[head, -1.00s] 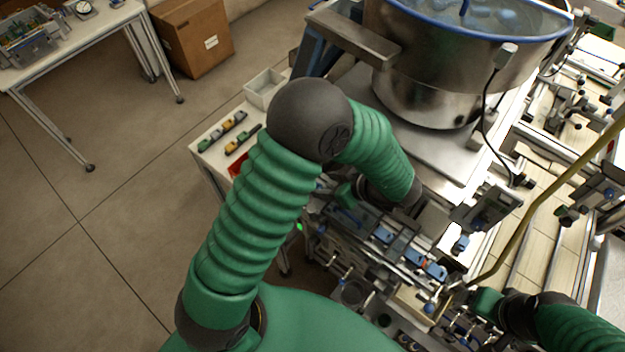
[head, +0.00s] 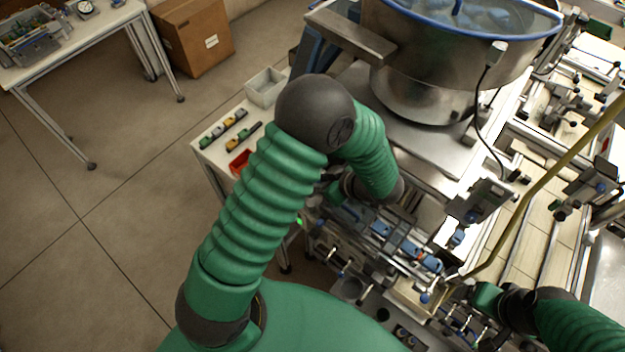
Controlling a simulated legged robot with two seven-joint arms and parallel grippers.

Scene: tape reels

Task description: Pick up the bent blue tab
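Several small blue pieces sit in a row along the metal track, one in the middle (head: 380,228) and one near its right end (head: 432,263). They are too small to tell which is the bent blue tab. Another blue part (head: 457,237) is beside the track, under a grey box. My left arm arches over from the left, and its gripper (head: 338,192) is near the track's left end, mostly hidden by the forearm. My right gripper (head: 462,292) is low at the right, near the track's right end. Its fingers are too small and dark to read.
A large steel bowl (head: 425,90) with a blue rim stands behind the track. A white side table holds a white bin (head: 265,87), a red bin (head: 239,163) and small coloured parts. A yellow hose (head: 540,185) crosses at the right. Floor at left is clear.

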